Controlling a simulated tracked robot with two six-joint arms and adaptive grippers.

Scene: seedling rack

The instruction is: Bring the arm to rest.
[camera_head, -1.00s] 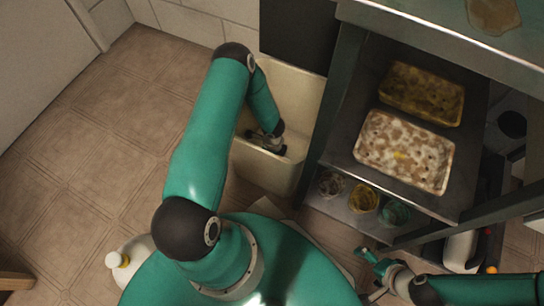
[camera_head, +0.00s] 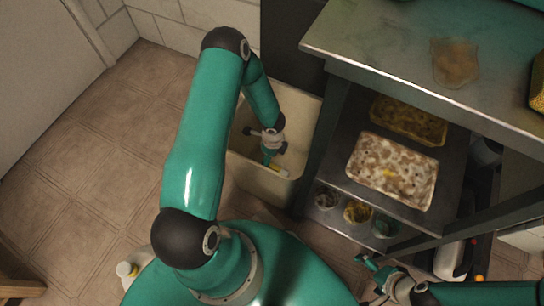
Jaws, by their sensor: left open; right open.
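My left arm reaches out from the bottom and bends down into a cream bin (camera_head: 258,180). My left gripper (camera_head: 271,158) is inside the bin's opening, fingers pointing down, and open. A small pale and yellow thing (camera_head: 282,170) shows by its fingertips near the bin's front wall; I cannot tell what it is or whether they touch. My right gripper (camera_head: 368,279) is open and empty at the bottom right, low in front of the rack (camera_head: 330,215).
A steel worktop (camera_head: 390,55) with a brown wet patch (camera_head: 455,62) tops the rack. A speckled tray (camera_head: 392,172) and a darker tray (camera_head: 410,121) lie on the shelf below. Jars (camera_head: 358,213) stand lower. The tiled floor (camera_head: 90,170) at left is mostly clear.

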